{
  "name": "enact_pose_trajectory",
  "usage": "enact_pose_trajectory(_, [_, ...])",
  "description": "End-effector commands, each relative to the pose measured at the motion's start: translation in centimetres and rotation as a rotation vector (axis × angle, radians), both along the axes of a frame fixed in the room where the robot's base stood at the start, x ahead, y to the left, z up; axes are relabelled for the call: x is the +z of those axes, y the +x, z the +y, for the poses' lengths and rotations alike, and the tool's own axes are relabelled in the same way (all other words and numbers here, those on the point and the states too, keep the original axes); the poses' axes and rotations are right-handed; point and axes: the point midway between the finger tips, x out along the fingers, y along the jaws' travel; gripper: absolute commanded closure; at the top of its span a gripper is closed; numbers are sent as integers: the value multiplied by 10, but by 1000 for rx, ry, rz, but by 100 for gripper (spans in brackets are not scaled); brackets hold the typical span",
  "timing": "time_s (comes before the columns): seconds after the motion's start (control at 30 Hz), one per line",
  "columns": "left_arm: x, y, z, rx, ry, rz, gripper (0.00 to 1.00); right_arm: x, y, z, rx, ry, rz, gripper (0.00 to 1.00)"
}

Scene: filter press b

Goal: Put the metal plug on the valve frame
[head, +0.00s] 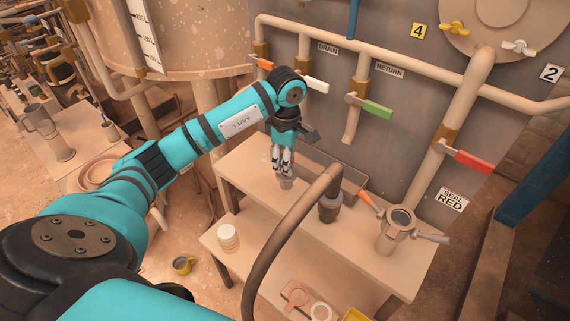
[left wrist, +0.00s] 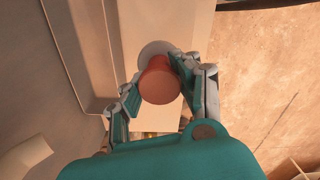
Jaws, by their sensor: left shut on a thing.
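My left gripper (head: 283,163) points down over the upper bench top, its fingers shut on the metal plug (head: 287,183). In the head view the plug is a small grey piece below the fingertips. In the left wrist view the plug (left wrist: 160,84) shows as a reddish round knob between the two fingers, with a pale disc behind it. I cannot tell whether it touches the bench. What looks like the valve frame (head: 389,240), a metal body with a round open top and side handles, stands at the bench's right end, apart from the gripper. My right gripper is not in view.
A thick brown hose (head: 283,232) arches in front of the bench (head: 357,248) and ends in a dark coupling (head: 330,208), between plug and valve frame. Wall pipes with a green handle (head: 377,110) and red handle (head: 474,161) stand behind.

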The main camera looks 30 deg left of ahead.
Motion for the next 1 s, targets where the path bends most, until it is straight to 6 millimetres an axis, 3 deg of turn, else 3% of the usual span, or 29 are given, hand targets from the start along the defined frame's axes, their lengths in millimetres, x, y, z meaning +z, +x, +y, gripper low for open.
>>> enact_pose_trajectory(0.17, [-3, 5, 6, 0, 0, 1, 100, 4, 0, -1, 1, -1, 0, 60])
enact_pose_trajectory(0.43, [-34, 4, 6, -1, 0, 1, 100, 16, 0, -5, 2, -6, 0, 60])
enact_pose_trajectory(0.8, [-41, 5, 6, -1, 1, -2, 100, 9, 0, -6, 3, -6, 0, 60])
enact_pose_trajectory(0.83, [-40, 5, 6, -1, 0, -1, 65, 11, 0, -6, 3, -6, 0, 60])
enact_pose_trajectory(1.0, [-39, 5, 6, -1, 0, -1, 43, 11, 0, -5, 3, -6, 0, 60])
